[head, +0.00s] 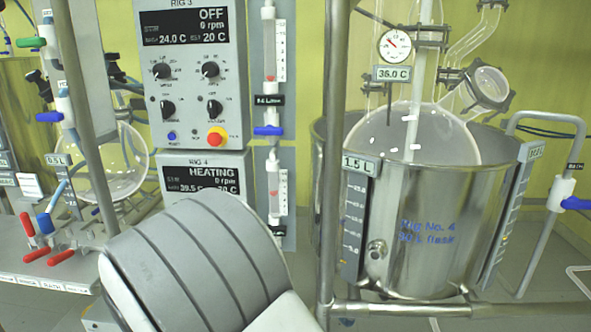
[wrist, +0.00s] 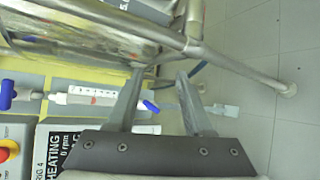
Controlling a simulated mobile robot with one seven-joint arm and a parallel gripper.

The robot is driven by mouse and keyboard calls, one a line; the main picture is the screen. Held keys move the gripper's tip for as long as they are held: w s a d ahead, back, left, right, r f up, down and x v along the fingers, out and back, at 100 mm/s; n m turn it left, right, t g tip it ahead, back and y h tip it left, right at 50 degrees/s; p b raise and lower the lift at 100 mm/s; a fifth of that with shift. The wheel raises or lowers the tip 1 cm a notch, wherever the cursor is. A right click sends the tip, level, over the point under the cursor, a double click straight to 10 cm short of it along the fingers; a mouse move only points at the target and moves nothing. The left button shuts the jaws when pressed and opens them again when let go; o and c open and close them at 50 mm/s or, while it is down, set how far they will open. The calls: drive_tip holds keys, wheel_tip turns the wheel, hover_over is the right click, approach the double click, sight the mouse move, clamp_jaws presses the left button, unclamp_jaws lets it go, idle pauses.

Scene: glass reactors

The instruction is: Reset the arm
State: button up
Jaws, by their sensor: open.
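My gripper (wrist: 158,103) shows in the wrist view with its two fingers spread apart and nothing between them. Beyond the fingers lie a flow tube (wrist: 90,97) with a blue valve handle and a metal frame pipe (wrist: 190,45). In the head view my grey ribbed arm link (head: 195,262) fills the lower middle, in front of the lower control panel. The gripper itself does not show in the head view.
A steel vessel (head: 425,225) with a glass flask (head: 412,130) stands at right behind a vertical pipe (head: 333,150). Control panels (head: 190,75) stand at centre left. Red-handled valves (head: 40,250) are at lower left. Tiled floor (wrist: 290,120) is open at right in the wrist view.

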drive_tip(key=s+d+r+m+g+y, duration=0.3)
drive_tip(key=s+d+r+m+g, duration=0.15)
drive_tip(key=s+d, duration=0.4)
drive_tip(key=s+d+r+m+g+y, duration=0.3)
drive_tip(key=s+d+r+m, duration=0.35)
drive_tip(key=d, duration=0.35)
drive_tip(key=s+r+m+t+y, duration=0.2)
drive_tip(key=s+r+t+y, duration=0.15)
drive_tip(key=s, duration=0.35)
wheel_tip(320, 180, up, 17)
drive_tip(key=p, duration=1.7)
drive_tip(key=shift+w+a+g+p, duration=0.25)
drive_tip(key=shift+g+p, duration=0.05)
drive_tip(key=shift+g, duration=0.1)
